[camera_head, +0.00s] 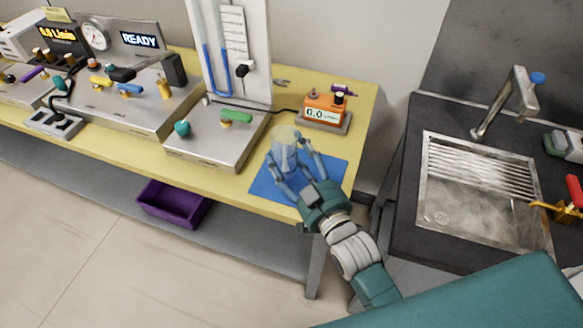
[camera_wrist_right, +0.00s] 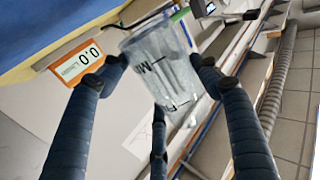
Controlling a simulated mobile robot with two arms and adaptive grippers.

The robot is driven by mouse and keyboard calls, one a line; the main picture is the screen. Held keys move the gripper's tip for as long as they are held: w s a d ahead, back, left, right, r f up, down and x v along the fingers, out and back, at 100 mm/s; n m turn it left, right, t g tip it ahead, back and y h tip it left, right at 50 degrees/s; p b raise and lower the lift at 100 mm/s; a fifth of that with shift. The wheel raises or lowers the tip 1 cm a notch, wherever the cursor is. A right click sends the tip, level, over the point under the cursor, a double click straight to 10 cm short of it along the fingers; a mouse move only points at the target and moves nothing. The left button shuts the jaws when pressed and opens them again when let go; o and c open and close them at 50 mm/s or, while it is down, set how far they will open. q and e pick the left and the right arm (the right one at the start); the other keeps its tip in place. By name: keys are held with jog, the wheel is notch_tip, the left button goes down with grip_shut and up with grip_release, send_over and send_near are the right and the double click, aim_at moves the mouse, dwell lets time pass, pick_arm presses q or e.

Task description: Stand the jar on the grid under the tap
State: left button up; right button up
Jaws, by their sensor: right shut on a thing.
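A clear glass jar (camera_head: 284,150) with dark markings stands out over the blue mat (camera_head: 262,187) on the bench. My right gripper (camera_head: 292,168) is shut on it, with its fingers around the jar's sides. I cannot tell if the jar touches the mat. In the right wrist view the jar (camera_wrist_right: 165,70) sits between the blue fingers of the gripper (camera_wrist_right: 160,90). The tap (camera_head: 512,100) rises behind the sink at the right. The ribbed metal grid (camera_head: 480,165) lies in the sink below the tap, with nothing standing on it. My left gripper is not in view.
An orange meter (camera_head: 325,108) reading 0.0 stands behind the mat. A steel panel with knobs (camera_head: 215,145) is left of the jar. A gap separates the yellow bench (camera_head: 358,112) from the dark sink counter (camera_head: 412,150). A red-and-yellow tool (camera_head: 565,205) lies at the sink's right edge.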

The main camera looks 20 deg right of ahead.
aim_at(295, 173)
jog(key=shift+f, duration=2.15)
jog(key=shift+f, duration=0.15)
jog(key=o, duration=1)
jog(key=shift+c, duration=0.2)
